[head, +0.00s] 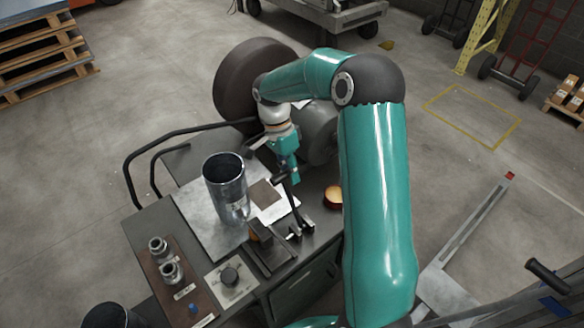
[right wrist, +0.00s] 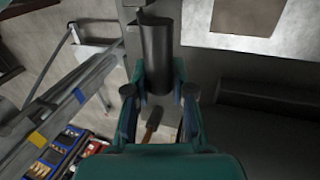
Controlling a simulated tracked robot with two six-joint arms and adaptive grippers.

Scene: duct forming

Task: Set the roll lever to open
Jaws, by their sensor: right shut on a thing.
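My right arm reaches over the bench in the head view, with its teal gripper (head: 293,180) pointing down near the middle of the bench. A dark lever (head: 292,206) rises from the bench top to the fingertips. In the right wrist view the right gripper (right wrist: 159,88) is shut on a dark cylindrical grip (right wrist: 156,52), which I take as the roll lever's handle. The fingers lie on both sides of it. The lever's base is partly hidden and I see no marking of its open side. My left gripper is not in view.
A metal duct cylinder (head: 226,188) stands on the bench left of my gripper. A dial box (head: 231,280) and metal fittings on a brown board (head: 178,299) are at the front left. A large dark drum (head: 240,80) is behind. An orange-topped round item (head: 333,196) lies right.

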